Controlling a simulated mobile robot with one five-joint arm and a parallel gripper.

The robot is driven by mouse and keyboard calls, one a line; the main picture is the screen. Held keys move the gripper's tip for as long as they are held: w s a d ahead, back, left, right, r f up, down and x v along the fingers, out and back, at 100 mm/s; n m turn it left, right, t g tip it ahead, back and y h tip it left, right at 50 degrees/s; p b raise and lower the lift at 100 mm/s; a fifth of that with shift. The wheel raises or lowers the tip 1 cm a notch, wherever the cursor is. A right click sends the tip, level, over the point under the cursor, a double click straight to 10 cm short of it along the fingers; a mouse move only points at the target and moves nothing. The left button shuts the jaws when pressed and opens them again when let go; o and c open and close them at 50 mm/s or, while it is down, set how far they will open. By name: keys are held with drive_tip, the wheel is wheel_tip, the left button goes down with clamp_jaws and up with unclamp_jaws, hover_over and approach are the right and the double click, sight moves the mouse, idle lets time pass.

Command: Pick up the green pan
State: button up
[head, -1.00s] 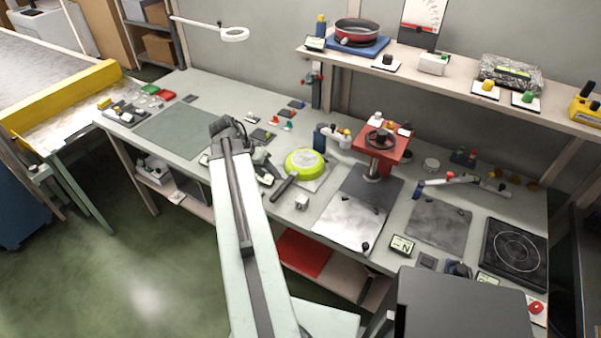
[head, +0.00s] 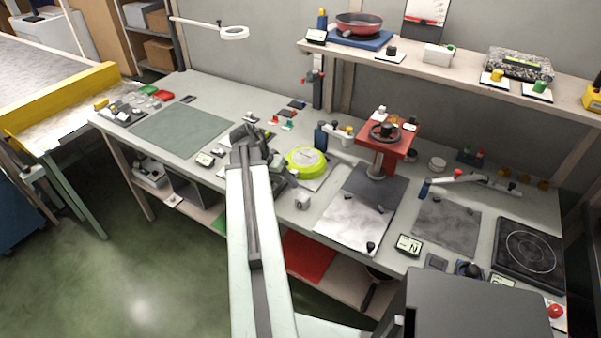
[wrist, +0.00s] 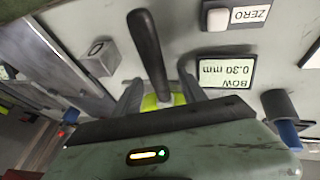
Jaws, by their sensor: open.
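The green pan (head: 305,161) rests on a light plate on the bench, right of my gripper (head: 283,180) in the head view. My arm's end covers its handle there. In the wrist view the black handle (wrist: 148,50) runs up the picture from a strip of the green pan (wrist: 158,102). My gripper (wrist: 160,88) is open, with one grey finger on each side of the handle's lower end. I cannot tell whether the fingers touch it. Most of the pan is hidden behind my gripper's body in the wrist view.
A small display (wrist: 226,70) and a grey block (wrist: 98,57) lie near the handle. A red press (head: 385,145) stands right of the pan. A shelf with a red pan (head: 360,24) is above. A dark green mat (head: 182,130) lies clear at left.

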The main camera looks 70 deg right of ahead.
drive_tip(key=shift+f, duration=0.15)
idle(0.5)
clamp_jaws()
idle(1.4)
